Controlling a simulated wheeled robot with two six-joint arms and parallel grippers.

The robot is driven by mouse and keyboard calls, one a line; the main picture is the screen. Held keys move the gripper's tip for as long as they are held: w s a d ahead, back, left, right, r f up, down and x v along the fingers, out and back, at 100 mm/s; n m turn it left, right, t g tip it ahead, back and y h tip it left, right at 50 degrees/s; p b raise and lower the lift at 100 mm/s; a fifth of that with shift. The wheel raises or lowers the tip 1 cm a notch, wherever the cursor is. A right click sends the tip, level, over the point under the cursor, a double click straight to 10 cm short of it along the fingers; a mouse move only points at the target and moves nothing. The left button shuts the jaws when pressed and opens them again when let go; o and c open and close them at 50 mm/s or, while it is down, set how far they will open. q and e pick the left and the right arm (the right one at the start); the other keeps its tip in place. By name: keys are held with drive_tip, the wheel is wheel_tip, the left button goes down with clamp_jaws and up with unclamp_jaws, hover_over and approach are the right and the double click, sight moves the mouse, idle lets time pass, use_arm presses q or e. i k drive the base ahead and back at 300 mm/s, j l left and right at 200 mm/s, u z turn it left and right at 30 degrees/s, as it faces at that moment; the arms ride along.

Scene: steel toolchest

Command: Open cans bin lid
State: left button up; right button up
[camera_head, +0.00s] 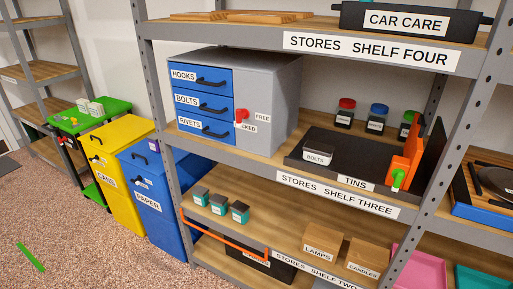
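The cans bin (122,196) is a yellow bin on the floor at the left, with a white label reading CANS on its front. Its yellow lid (125,131) lies over the top and looks shut. A dark handle (97,140) shows near the lid's front edge. Neither of my grippers is in view.
A blue paper bin (165,215) stands close on the right of the cans bin, beside the shelf upright (165,130). A green-topped cart (75,122) stands on its left. The speckled floor (70,235) in front is clear apart from a green strip (30,257).

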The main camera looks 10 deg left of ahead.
sight(111, 137)
drive_tip(key=u, duration=1.25)
drive_tip(key=i+z, duration=0.1)
drive_tip(key=z, duration=0.2)
drive_tip(key=i+j+z, duration=0.1)
drive_tip(key=z, duration=0.2)
drive_tip(key=i+j+z, duration=0.15)
drive_tip(key=i+j, duration=0.2)
drive_tip(key=i+j+z, duration=0.15)
drive_tip(key=i+j, duration=0.15)
drive_tip(key=i+j+z, duration=0.1)
drive_tip(key=i+j, duration=0.2)
drive_tip(key=j, duration=0.2)
drive_tip(key=i+j+z, duration=0.15)
drive_tip(key=i+j, duration=0.15)
drive_tip(key=j, duration=0.15)
